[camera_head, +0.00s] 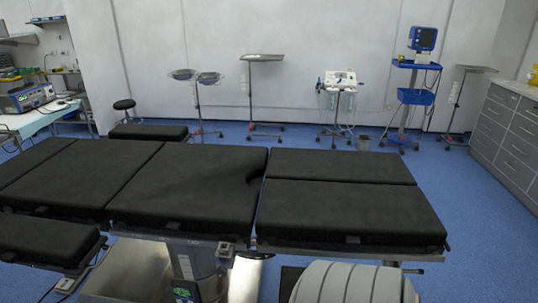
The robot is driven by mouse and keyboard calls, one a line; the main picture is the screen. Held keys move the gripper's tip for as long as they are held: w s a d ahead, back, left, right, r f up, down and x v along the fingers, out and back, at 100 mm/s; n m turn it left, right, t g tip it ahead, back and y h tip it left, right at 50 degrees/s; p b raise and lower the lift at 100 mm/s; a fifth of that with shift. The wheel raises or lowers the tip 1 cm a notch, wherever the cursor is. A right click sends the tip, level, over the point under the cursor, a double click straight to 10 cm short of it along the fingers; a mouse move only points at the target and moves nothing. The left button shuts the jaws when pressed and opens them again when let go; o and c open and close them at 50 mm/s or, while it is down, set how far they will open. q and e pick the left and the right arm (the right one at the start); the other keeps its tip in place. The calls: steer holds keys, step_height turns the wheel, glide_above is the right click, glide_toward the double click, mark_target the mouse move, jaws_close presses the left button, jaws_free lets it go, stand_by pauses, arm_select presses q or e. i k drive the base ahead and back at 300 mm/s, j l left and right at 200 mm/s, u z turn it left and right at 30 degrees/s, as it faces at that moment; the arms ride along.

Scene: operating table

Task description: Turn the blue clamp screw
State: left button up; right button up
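The operating table (195,182) fills the lower half of the head view, with black padded sections on a metal frame. A metal side rail (340,252) runs along its near edge. A small light-coloured block, perhaps a clamp (225,250), sits by the rail above the table column. I cannot make out a blue screw on it. Neither of my grippers is in view.
A black stool (124,105), a two-bowl stand (196,77), tray stands (262,58) and a blue equipment cart (414,97) stand at the back. Grey drawers (508,130) line the right. Blue floor (478,215) is open right of the table.

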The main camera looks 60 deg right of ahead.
mark_target(221, 271)
steer(key=z, duration=1.65)
